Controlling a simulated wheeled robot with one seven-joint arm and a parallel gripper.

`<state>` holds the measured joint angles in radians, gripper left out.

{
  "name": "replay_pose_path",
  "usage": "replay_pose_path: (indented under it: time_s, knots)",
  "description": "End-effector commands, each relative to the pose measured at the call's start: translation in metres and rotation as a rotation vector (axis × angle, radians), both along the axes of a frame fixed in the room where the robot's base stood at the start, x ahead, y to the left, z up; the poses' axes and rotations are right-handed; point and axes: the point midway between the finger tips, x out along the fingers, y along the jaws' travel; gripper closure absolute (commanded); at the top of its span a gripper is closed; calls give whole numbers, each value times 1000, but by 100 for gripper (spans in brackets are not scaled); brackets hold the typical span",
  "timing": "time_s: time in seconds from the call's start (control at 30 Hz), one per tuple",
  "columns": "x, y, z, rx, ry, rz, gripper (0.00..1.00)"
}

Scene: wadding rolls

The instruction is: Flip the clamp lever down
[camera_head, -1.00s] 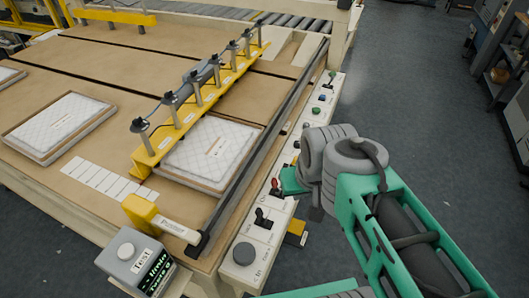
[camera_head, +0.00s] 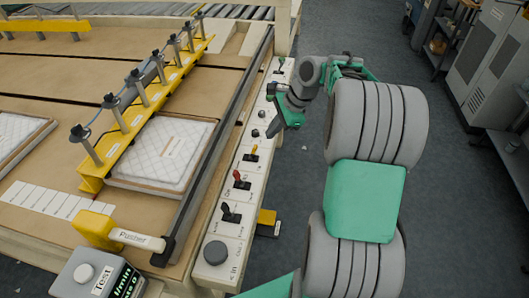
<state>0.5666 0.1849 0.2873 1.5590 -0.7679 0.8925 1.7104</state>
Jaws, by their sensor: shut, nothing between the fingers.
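A pale control panel (camera_head: 222,235) runs along the table's right side and carries several small levers and knobs. A red-tipped lever (camera_head: 239,179), a yellow-tipped lever (camera_head: 253,153) and a black lever (camera_head: 231,212) stick up from it. Another small lever (camera_head: 281,64) is at the far end. The labels are too small to read, so I cannot tell which one is the clamp lever. My gripper (camera_head: 273,134) is shut and empty. It points down at the panel's right edge, beyond the yellow-tipped lever, and hides part of the panel. I cannot tell whether it touches anything.
A yellow clamp bar (camera_head: 130,130) with several posts spans the table beside a white quilted pad (camera_head: 170,150). A dark rail (camera_head: 225,140) lies between pad and panel. A yellow-and-white pusher (camera_head: 98,229) and test box (camera_head: 100,275) are front left.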

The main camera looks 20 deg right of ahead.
Motion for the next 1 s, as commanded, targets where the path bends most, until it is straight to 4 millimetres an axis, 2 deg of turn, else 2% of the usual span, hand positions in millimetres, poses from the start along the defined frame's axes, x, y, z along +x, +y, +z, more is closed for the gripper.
replay_pose_path:
  time_s: [0.03, 0.1, 0.2, 0.3, 0.67, 0.77, 1.0]
  knots:
    - [6, -26, -25, 78, 50, -129, 100]
    - [10, -50, -43, 171, 108, -280, 100]
    - [10, -70, -59, 254, 163, -410, 100]
    - [10, -76, -63, 286, 185, -461, 100]
    - [11, -74, -66, 288, 187, -464, 100]
    - [15, -68, -77, 289, 188, -463, 100]
    - [30, -44, -119, 288, 190, -462, 100]
